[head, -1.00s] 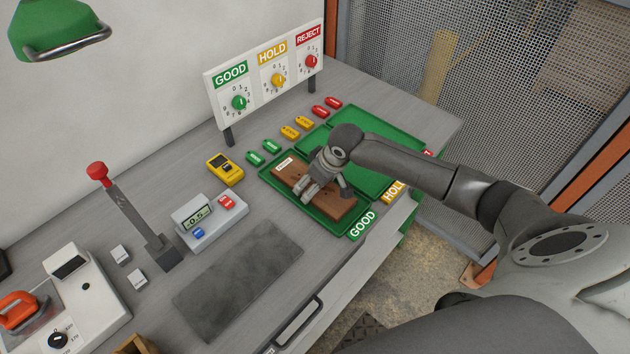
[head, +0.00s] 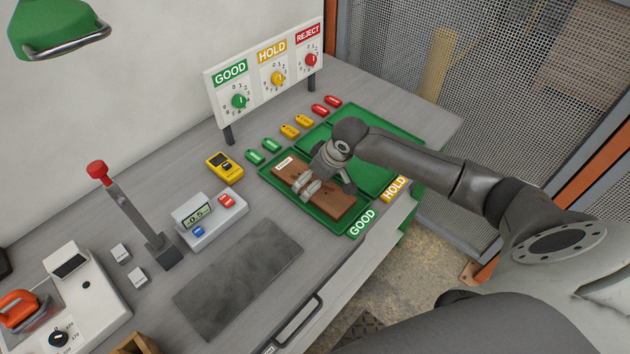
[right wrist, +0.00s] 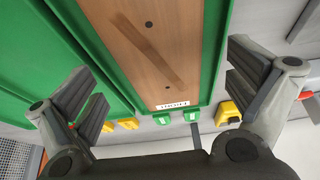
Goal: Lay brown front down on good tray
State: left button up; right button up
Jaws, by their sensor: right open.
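The brown front (head: 325,196) lies flat in the green good tray (head: 343,231), with a small white label at its far left end. In the right wrist view the brown front (right wrist: 163,45) shows two dark holes, a dark diagonal mark and the white label (right wrist: 172,105). My right gripper (head: 312,187) is just above the front. In the right wrist view its fingers (right wrist: 165,100) are spread wide on either side of the board, apart from it, with nothing between them held. My left gripper is not in view.
Another green tray (head: 405,128) lies beside the good tray, towards the HOLD label (head: 395,188). Green, yellow and red tags (head: 289,131) line the back of the trays. A yellow meter (head: 224,167) and a grey mat (head: 240,280) are to the left.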

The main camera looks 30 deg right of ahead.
jog(key=v, duration=1)
jog(key=shift+f, duration=0.1)
